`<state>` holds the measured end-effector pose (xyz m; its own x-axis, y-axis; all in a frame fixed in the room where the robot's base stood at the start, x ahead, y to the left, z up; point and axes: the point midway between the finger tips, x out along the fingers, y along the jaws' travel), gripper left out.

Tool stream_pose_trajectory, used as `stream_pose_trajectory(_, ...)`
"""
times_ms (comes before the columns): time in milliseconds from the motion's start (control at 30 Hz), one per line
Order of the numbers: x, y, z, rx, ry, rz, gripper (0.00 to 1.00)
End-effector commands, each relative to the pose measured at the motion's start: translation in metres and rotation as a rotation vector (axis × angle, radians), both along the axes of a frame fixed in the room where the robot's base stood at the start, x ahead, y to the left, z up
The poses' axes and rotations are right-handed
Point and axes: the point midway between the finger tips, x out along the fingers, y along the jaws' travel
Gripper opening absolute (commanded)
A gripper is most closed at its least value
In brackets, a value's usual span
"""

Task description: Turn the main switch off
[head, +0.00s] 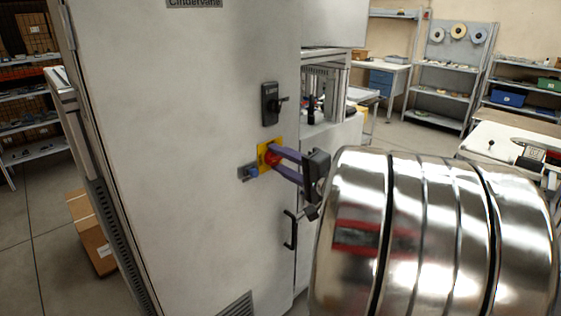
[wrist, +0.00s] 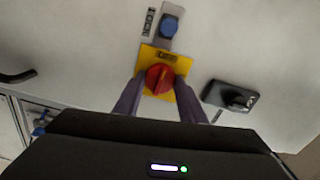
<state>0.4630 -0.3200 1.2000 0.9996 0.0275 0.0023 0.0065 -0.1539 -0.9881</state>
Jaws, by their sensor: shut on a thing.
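The main switch is a red rotary knob (wrist: 160,80) on a yellow plate (wrist: 181,68), mounted on the light grey cabinet (head: 190,130). In the head view the red knob (head: 273,158) shows partly between the purple fingers. My gripper (head: 276,164) reaches the plate from the right with its fingers on either side of the knob, shut on it. In the wrist view my gripper (wrist: 160,93) has one finger at each side of the knob. The knob's grip bar looks tilted in the wrist view. The contact points of the fingertips are partly hidden.
A black rotary handle (head: 271,104) sits above the yellow plate, and a blue button (head: 252,172) sits beside it at lower left. A black door handle (head: 291,230) is below. Shelves (head: 446,90) stand at the back right. A cardboard box (head: 97,247) lies left of the cabinet.

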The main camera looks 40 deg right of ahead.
Motion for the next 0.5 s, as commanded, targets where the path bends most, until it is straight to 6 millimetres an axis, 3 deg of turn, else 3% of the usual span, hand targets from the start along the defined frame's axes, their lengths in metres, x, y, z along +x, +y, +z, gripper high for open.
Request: stream_pose_trajectory(500,0.0004,0.0036,-0.0050,-0.055,0.007,0.009,0.14)
